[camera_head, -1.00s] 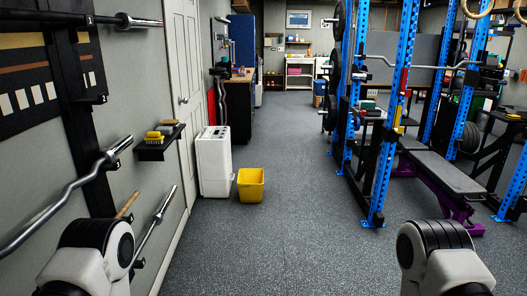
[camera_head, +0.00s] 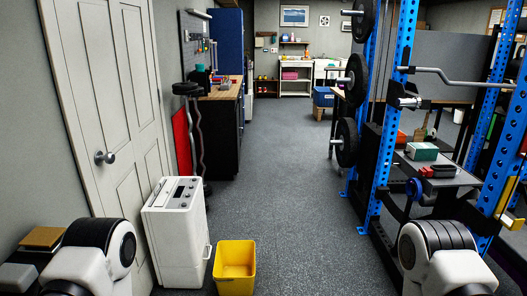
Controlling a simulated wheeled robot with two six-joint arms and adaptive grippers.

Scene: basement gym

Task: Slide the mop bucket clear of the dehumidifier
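The yellow mop bucket (camera_head: 235,266) stands upright on the floor at the lower middle of the head view. The white dehumidifier (camera_head: 178,235) stands just to its left, in front of the door. The bucket is close beside the dehumidifier's right side; I cannot tell whether they touch. The bucket looks empty. Parts of both my arms show at the lower left and lower right, but neither of my grippers is in view.
A white door (camera_head: 108,130) is behind the dehumidifier on the left. A workbench (camera_head: 222,120) stands farther along the left wall. A blue power rack (camera_head: 390,130) with weight plates and a bench lines the right. The grey floor (camera_head: 280,180) between is clear.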

